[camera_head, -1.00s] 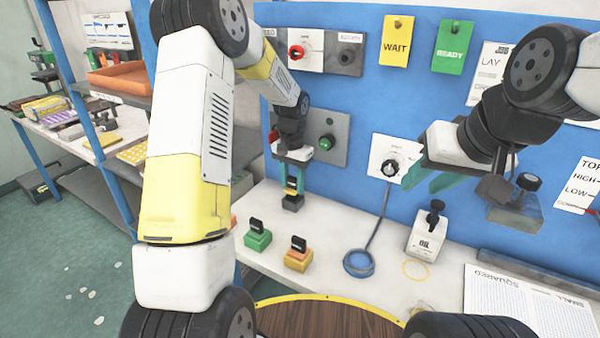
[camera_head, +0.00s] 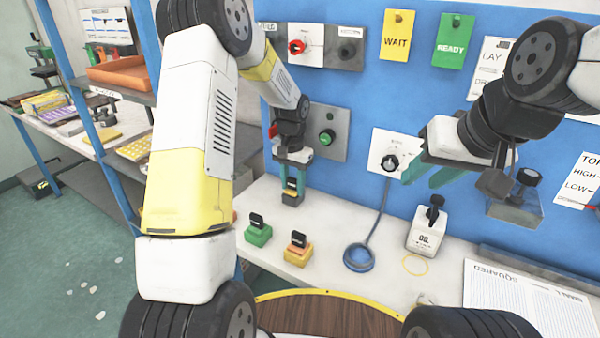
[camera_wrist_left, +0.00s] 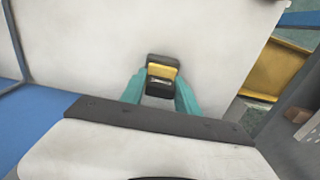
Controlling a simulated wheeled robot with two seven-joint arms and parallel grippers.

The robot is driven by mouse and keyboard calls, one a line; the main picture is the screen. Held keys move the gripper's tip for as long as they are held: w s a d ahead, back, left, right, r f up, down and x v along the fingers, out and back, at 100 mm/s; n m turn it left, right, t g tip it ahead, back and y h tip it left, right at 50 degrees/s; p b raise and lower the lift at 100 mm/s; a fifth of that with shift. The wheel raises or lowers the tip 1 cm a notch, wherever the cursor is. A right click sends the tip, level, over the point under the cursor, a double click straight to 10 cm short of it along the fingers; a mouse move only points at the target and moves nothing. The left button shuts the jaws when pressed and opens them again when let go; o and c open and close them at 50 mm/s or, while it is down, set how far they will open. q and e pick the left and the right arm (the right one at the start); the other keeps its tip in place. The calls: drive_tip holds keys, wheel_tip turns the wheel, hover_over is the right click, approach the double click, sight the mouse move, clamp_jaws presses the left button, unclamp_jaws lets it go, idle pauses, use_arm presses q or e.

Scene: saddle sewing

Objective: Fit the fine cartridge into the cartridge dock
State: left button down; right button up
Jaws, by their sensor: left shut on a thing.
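My left gripper (camera_head: 291,165) is shut on a small black cartridge with a yellow band, taken as the fine cartridge (camera_head: 291,186); its label is too small to read. In the left wrist view the cartridge (camera_wrist_left: 161,80) sits upright between the teal fingertips (camera_wrist_left: 160,92). A dark grey block (camera_head: 292,199) shows directly below it, perhaps the cartridge dock. I cannot tell whether the cartridge is seated in it or whether the block touches the table. My right gripper (camera_head: 430,178) is open and empty in front of the blue panel.
A green block (camera_head: 258,237) and an orange block (camera_head: 297,256), each with a black top, stand on the white table in front. The blue panel (camera_head: 350,100) rises behind.

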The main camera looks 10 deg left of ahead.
use_arm(q)
drive_tip(key=shift+f, duration=0.2)
drive_tip(key=c, duration=0.8)
unclamp_jaws()
drive_tip(key=shift+r, duration=0.1)
wheel_tip(320, 180, up, 8)
drive_tip(key=shift+f, duration=0.15)
